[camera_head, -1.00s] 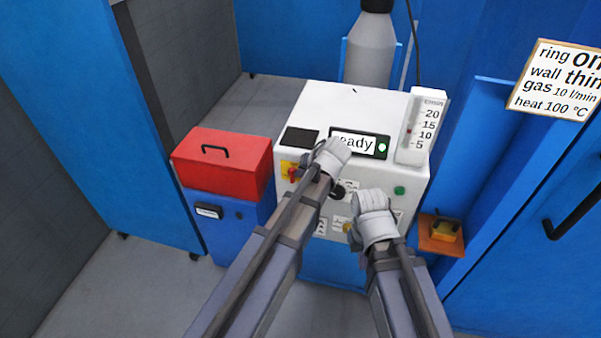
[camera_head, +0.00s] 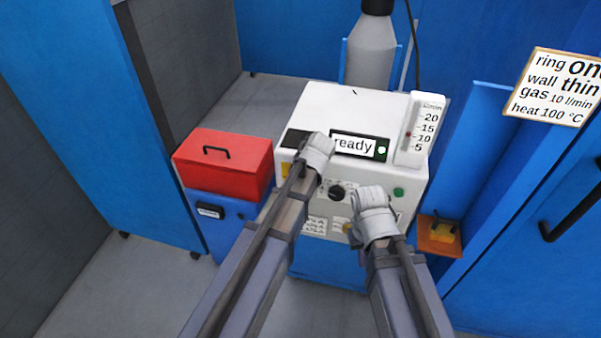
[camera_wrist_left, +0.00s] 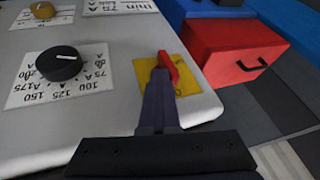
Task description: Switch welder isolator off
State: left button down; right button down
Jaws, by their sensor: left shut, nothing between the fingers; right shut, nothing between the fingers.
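The isolator is a red handle (camera_wrist_left: 168,68) on a yellow plate (camera_wrist_left: 184,80) at the edge of the white welder's front panel. In the head view only a sliver of the yellow plate (camera_head: 285,170) shows; my left arm hides the handle. My left gripper (camera_wrist_left: 160,78) is shut and empty, its tip right at the red handle; I cannot tell whether it touches. In the head view the left gripper (camera_head: 318,148) is at the panel's upper left. My right gripper (camera_head: 371,204) is shut in front of the panel's lower right. The welder display (camera_head: 359,146) reads "ready" beside a green light.
A black dial (camera_wrist_left: 58,63) is beside the isolator. A green button (camera_head: 398,192) is at the panel's right. A red box (camera_head: 225,165) stands on a blue cabinet left of the welder. A gas cylinder (camera_head: 371,50) stands behind; an orange shelf (camera_head: 438,236) is at right.

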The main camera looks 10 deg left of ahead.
pick_arm(q)
jog(key=shift+a+r+h, duration=0.15)
jog(key=shift+h, duration=0.15)
jog(key=a+h, duration=0.1)
jog(key=h, duration=0.1)
jog(key=a+n+h, duration=0.1)
jog(key=h, duration=0.2)
jog(key=a+n+h, duration=0.1)
jog(key=h, duration=0.1)
jog(key=shift+w+a+h, duration=0.1)
jog(key=shift+a+h, duration=0.3)
jog(key=h+b, duration=0.1)
jog(key=b, duration=0.1)
jog(key=a+h+b, duration=0.1)
jog(key=b, duration=0.1)
jog(key=f+h+b, duration=0.1)
jog(key=h+b, duration=0.1)
jog(key=shift+a+f+n, duration=0.1)
jog(key=shift+a+n, duration=0.15)
jog(key=shift+n, duration=0.15)
jog(key=shift+d+r+p, duration=0.1)
jog(key=shift+r+p, duration=0.25)
jog(key=shift+r, duration=0.15)
jog(key=shift+r+p, duration=0.75)
jog(key=shift+p, duration=0.1)
